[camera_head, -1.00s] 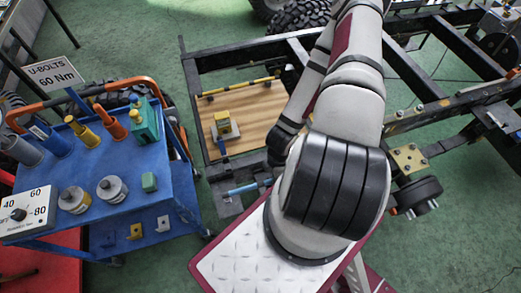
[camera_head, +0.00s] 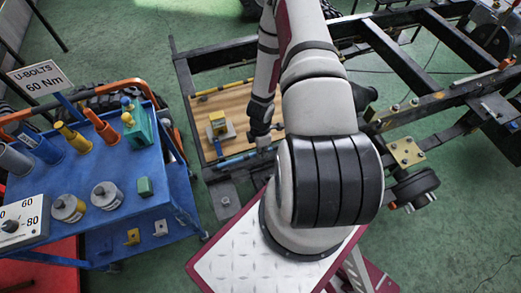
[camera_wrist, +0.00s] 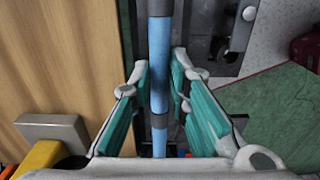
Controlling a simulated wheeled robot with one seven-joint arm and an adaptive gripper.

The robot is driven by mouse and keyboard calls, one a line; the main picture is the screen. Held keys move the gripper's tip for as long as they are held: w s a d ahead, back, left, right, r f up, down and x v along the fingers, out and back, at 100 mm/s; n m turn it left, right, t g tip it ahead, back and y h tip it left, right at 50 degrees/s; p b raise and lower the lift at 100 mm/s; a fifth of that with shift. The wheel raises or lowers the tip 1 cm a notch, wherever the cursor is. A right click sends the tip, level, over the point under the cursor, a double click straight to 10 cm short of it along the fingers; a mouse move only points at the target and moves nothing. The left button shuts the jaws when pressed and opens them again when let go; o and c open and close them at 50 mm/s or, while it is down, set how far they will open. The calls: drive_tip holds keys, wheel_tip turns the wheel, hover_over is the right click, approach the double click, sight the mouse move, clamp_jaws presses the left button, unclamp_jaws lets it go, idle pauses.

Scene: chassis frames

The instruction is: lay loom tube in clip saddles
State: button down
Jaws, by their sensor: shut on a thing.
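The loom tube (camera_wrist: 160,50) is light blue and runs straight down the middle of the wrist view, with a darker band low on it. My gripper (camera_wrist: 160,95) has its teal-padded fingers on both sides of the tube and is shut on it. In the head view the tube (camera_head: 235,160) lies along the near edge of the wooden board, with my gripper (camera_head: 262,143) at its right end. I cannot make out the clip saddles or tell whether the tube touches them.
The wooden board (camera_head: 239,104) carries a yellow block on a grey base (camera_head: 220,126) and a yellow bar (camera_head: 222,90) at its far edge. The black chassis frame (camera_head: 186,84) surrounds it. A blue tool cart (camera_head: 150,185) stands at the left.

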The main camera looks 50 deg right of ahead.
drive_tip(key=shift+f, duration=0.25)
drive_tip(key=shift+f, duration=0.1)
drive_tip(key=c, duration=1.5)
unclamp_jaws()
drive_tip(key=shift+c, duration=0.2)
